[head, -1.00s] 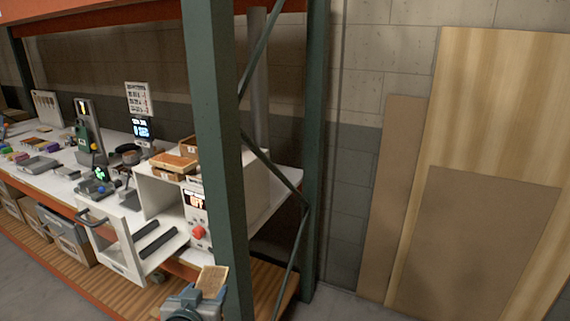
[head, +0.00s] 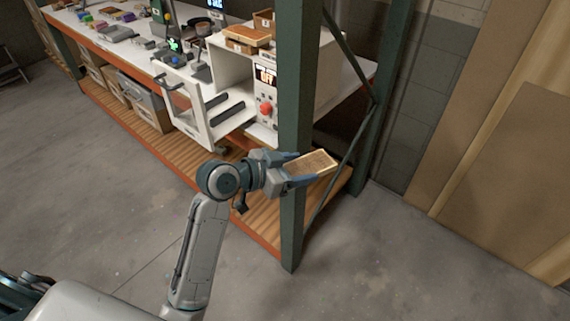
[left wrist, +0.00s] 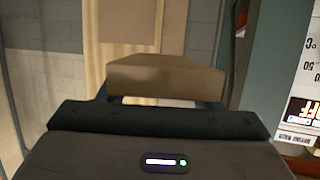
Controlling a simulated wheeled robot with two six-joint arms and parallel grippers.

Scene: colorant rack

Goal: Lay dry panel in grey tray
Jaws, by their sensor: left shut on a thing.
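The panel (head: 315,163) is a small flat piece with a brown face and a pale edge. My left gripper (head: 294,169) is shut on one end of it and holds it in the air beside the green rack post. The panel also shows in the left wrist view (left wrist: 165,77), sticking out beyond the gripper. A shallow grey tray (head: 118,32) seems to lie on the white worktop at the upper left, small in the picture. I cannot make out its inside. My right gripper is not in view.
A white oven (head: 304,72) with its door (head: 192,106) pulled open stands on the worktop's near end. The green post (head: 292,205) rises close to my gripper. Brown boards (head: 505,175) lean on the wall at right. The concrete floor in front is clear.

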